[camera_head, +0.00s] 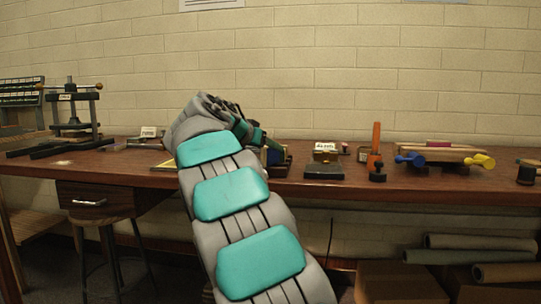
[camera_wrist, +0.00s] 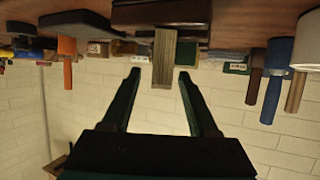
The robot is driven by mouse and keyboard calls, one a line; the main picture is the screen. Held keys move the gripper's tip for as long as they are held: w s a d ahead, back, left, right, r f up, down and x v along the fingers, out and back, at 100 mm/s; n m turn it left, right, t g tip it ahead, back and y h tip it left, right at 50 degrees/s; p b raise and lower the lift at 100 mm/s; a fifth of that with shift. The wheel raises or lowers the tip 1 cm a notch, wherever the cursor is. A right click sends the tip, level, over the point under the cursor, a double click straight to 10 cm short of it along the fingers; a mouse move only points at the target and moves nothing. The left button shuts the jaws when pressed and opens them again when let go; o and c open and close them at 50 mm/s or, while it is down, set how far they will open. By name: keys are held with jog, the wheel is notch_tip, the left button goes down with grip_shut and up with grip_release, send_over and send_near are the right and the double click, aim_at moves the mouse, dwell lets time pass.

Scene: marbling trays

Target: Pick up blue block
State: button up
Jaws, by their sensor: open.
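I cannot pick out a blue block for certain. In the head view a small dark blue patch (camera_head: 264,157) shows on the bench just below the end of my arm, partly hidden by it. In the wrist view, which is upside down, a tall blue piece (camera_wrist: 278,80) stands to the right of my gripper (camera_wrist: 160,76), clear of the fingers. My gripper is open and its fingers are apart and empty. A wooden upright piece (camera_wrist: 164,58) shows ahead, in line with the gap between the fingers.
The brown bench (camera_head: 120,163) runs along a pale brick wall. A black press (camera_head: 72,115) stands at left. Right of my arm are a small dark box (camera_head: 324,168), an orange upright tool (camera_head: 376,145), and rollers with blue (camera_head: 410,160) and yellow (camera_head: 480,161) handles.

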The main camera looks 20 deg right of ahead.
jog(key=shift+x, duration=0.8)
grip_shut()
